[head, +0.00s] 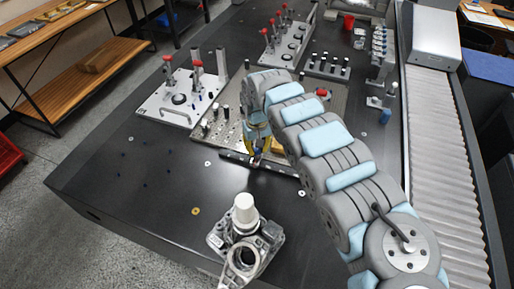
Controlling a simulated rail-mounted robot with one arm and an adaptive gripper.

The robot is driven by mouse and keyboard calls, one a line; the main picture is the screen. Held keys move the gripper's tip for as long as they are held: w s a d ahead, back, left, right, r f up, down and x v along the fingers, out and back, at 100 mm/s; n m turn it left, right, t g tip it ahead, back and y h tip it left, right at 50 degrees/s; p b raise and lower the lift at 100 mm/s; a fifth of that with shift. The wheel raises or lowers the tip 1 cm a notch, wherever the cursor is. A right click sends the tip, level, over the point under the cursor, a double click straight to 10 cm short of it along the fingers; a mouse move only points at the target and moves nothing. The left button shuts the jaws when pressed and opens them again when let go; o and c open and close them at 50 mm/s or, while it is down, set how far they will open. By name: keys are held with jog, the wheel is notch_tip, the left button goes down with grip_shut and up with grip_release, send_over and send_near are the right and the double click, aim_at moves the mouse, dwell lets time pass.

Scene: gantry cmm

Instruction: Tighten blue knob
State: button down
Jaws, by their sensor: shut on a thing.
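My gripper (256,150) points down near the middle of the head view, over the front edge of the perforated fixture plate. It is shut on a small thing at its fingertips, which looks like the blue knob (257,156). The knob is mostly hidden by the fingers, so its seating and turn cannot be told. A dark bar (236,157) runs along the plate's front edge, right under the fingertips.
A grey metal casting with a white cylinder (244,208) stands on the dark table in front. A white fixture plate with red-tipped clamps (172,113) lies at left. Another clamp fixture (287,45) is behind. The table's left front is mostly clear.

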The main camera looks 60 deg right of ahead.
jog(key=shift+a+r+m+p, duration=0.1)
jog(key=shift+r+m+p, duration=0.2)
jog(key=shift+p, duration=1.35)
jog(key=m+p, duration=0.1)
jog(key=p, duration=0.4)
jog(key=shift+f+m, duration=0.1)
jog(key=shift+m, duration=0.2)
jog(key=m+p, duration=0.1)
jog(key=p, duration=0.2)
jog(key=shift+f+m+p, duration=0.1)
jog(key=shift+m+p, duration=0.2)
jog(key=shift+p, duration=0.05)
jog(key=shift+f+m+p, duration=0.1)
jog(key=shift+m+p, duration=0.4)
jog(key=shift+m, duration=0.1)
jog(key=m+b, duration=0.1)
jog(key=m, duration=0.3)
jog(key=shift+f, duration=0.2)
jog(key=m+b, duration=0.2)
jog(key=m, duration=0.1)
jog(key=shift+m, duration=0.3)
jog(key=shift+m+b, duration=0.75)
jog(key=shift+m, duration=0.35)
jog(key=shift+r, duration=0.1)
